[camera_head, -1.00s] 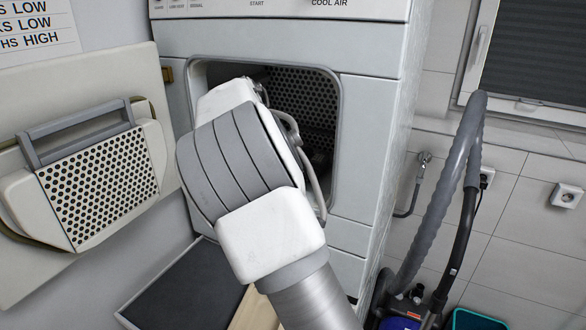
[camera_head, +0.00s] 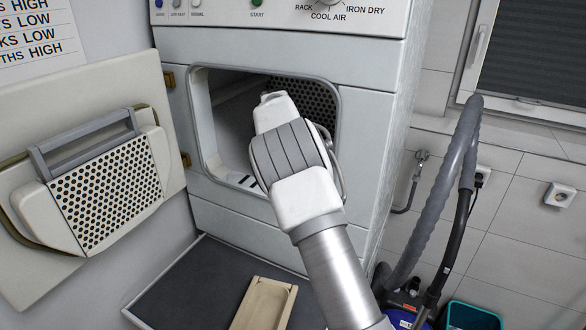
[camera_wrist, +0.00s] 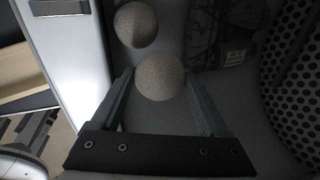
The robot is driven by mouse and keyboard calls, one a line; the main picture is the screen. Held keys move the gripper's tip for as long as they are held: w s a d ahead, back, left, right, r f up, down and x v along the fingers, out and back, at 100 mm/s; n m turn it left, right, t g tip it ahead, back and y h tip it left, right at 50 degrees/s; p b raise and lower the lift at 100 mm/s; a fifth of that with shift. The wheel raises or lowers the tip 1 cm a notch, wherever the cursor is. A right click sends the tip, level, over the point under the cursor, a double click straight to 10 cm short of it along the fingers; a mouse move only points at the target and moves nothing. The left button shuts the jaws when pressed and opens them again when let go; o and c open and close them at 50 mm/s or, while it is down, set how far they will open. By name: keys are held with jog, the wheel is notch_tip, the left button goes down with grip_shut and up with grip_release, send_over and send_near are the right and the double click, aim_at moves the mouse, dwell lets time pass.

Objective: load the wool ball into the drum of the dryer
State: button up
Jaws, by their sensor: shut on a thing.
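The dryer (camera_head: 275,222) stands ahead with its door open and swung left. The drum opening (camera_head: 225,130) faces me, and its perforated wall also shows in the wrist view (camera_wrist: 292,80). My gripper (camera_wrist: 159,77) is shut on a speckled grey wool ball (camera_wrist: 160,80), held between the fingertips. A second, similar ball (camera_wrist: 136,25) is just beyond it, apart from the fingers. In the head view my wrist reaches into the opening and hides my gripper and the balls.
The open door (camera_head: 105,190) fills the left. A dark cloth-like item with a label (camera_wrist: 222,45) lies beyond the held ball. A beige tray (camera_head: 265,303) rests on a dark mat (camera_head: 190,285) below. A vacuum hose (camera_head: 440,200) stands to the right.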

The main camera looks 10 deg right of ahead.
jog(key=shift+d+f, duration=0.1)
jog(key=shift+f, duration=1.3)
jog(key=o, duration=1.1)
jog(key=shift+c, duration=0.2)
